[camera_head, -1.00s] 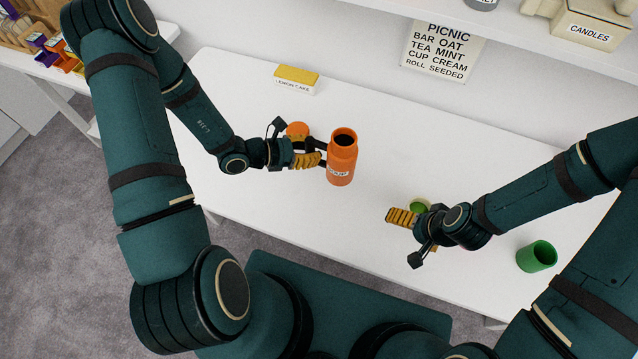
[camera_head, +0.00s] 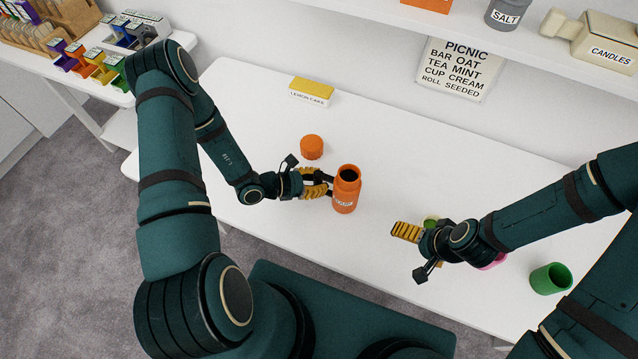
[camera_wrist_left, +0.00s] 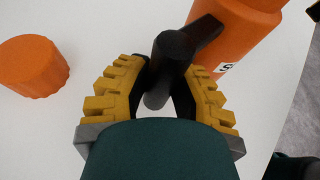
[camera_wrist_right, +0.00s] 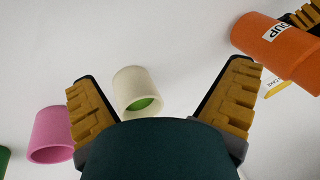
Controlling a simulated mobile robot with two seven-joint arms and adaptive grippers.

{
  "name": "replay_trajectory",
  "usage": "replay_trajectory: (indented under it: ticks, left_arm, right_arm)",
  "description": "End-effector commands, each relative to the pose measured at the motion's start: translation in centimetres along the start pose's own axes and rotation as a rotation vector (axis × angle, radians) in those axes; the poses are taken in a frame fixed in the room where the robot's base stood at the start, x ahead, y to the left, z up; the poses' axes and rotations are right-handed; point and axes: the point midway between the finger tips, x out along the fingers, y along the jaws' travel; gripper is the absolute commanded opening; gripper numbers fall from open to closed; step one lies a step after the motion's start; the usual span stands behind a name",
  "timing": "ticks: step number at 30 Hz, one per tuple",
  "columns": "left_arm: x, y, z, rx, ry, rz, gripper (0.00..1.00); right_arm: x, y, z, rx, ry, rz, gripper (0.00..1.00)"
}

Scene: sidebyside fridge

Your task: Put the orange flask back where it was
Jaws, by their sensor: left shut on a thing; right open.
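The orange flask (camera_head: 346,191) is upright and uncapped, with a dark open mouth and a white label. My left gripper (camera_head: 325,182) is shut on its black side handle, which shows between the yellow fingers in the left wrist view (camera_wrist_left: 165,75). I cannot tell whether its base touches the table. An orange cap (camera_head: 312,147) lies on the table behind and left of the flask; it also shows in the left wrist view (camera_wrist_left: 32,66). My right gripper (camera_head: 400,231) is open and empty, right of the flask. The flask also appears in the right wrist view (camera_wrist_right: 277,48).
A cream cup with green inside (camera_wrist_right: 137,88) and a pink cup (camera_wrist_right: 50,135) stand near my right gripper. A green cup (camera_head: 550,278) is at the right. A lemon cake box (camera_head: 312,92) is at the back. A shelf (camera_head: 480,20) overhangs. The table's left part is clear.

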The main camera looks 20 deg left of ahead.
Motion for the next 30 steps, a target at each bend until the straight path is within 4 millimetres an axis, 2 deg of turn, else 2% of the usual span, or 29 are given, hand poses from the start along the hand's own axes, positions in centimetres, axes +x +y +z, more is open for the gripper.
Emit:
replay_trajectory:
  ticks: [3, 15, 16, 18, 30]
  left_arm:
    - [0.40, 0.03, -0.99, 0.000, -0.002, 0.000, 0.00]
    - [0.57, 0.04, -1.43, 0.000, -0.001, 0.000, 0.00]
    - [0.54, 0.04, -1.42, 0.000, 0.000, 0.000, 0.32]
    - [0.52, 0.04, -1.36, 0.000, 0.000, 0.000, 0.50]
    - [0.32, 0.02, -0.90, 0.000, 0.000, 0.000, 0.50]
  right_arm:
    - [0.09, 0.02, 0.00, 0.000, 0.000, 0.000, 1.00]
    - [0.45, 0.14, 0.05, 0.000, 0.000, 0.001, 1.00]
    - [0.41, 0.13, 0.05, 0.000, 0.000, 0.001, 1.00]
    - [0.35, 0.11, 0.04, 0.000, 0.000, 0.001, 1.00]
    - [-0.11, -0.04, -0.03, 0.000, 0.000, 0.000, 1.00]
